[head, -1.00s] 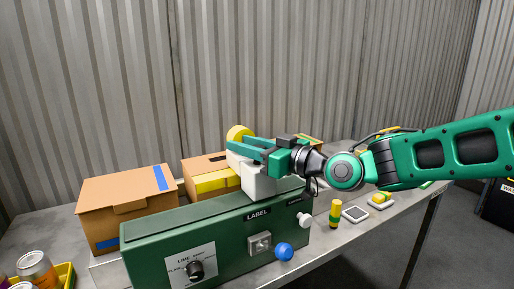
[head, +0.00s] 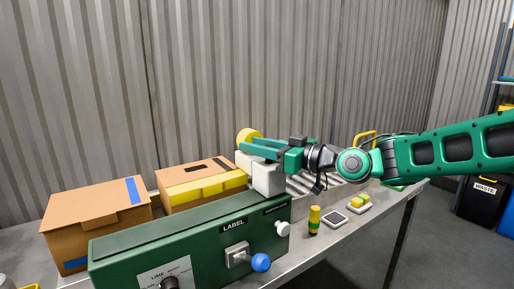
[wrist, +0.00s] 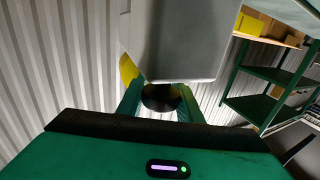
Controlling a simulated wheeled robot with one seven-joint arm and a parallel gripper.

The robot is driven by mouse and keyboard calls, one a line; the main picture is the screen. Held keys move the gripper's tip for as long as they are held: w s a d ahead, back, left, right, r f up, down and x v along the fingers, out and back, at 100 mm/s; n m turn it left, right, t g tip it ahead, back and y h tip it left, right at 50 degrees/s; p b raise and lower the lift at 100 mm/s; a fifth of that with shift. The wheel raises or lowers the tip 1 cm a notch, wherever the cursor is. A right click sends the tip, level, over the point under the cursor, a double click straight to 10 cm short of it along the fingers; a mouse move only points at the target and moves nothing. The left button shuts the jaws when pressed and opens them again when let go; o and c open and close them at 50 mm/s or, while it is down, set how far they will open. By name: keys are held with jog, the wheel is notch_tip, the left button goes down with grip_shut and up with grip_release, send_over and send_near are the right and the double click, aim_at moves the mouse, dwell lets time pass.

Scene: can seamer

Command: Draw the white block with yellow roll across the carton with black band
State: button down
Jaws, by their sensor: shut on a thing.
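The white block (head: 268,178) with the yellow roll (head: 247,138) is in my gripper (head: 264,150). In the head view the block is behind the green machine, at the right end of the carton with black band (head: 203,186). My gripper reaches in from the right and is shut on the block. In the wrist view the block's grey-white body (wrist: 180,40) fills the top middle, with part of the yellow roll (wrist: 128,68) at its left. The carton has yellow strips along its front upper edge and a dark band on top. Whether the block touches it I cannot tell.
A second carton with blue tape (head: 100,215) stands to the left. The green machine (head: 190,245) marked LABEL stands in front, with a blue knob (head: 261,262).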

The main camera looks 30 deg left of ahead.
jog(key=c, duration=1.3)
grip_release()
jog(key=shift+o, duration=0.2)
jog(key=s+d, duration=0.1)
jog(key=d, duration=0.9)
jog(key=shift+s+d, duration=0.2)
jog(key=shift+d, duration=0.1)
